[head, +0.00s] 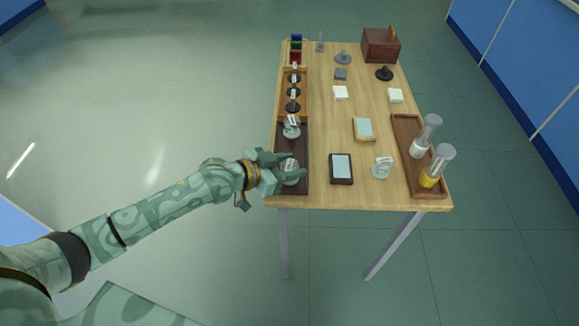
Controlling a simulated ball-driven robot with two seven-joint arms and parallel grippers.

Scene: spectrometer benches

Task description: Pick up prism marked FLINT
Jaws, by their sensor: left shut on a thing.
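My left gripper (281,172) reaches in from the left at the near left corner of the wooden table. It is shut on a pale grey-white piece with a label (291,166), over the dark tray (296,189). The label is too small to read, so I cannot tell if it says FLINT. My fingers hide part of the piece, and I cannot tell whether it still touches the tray. A similar labelled piece (291,127) stands in the same tray just behind. Another one (382,166) stands on the right side of the table. My right gripper is not in view.
A wooden rack with black round pieces (306,92) lies behind the dark tray. Two framed pale plates (341,169) (363,129) lie mid-table. A right-hand tray (404,130) holds two clear-topped cylinders (438,166). A brown box (381,46) stands at the back.

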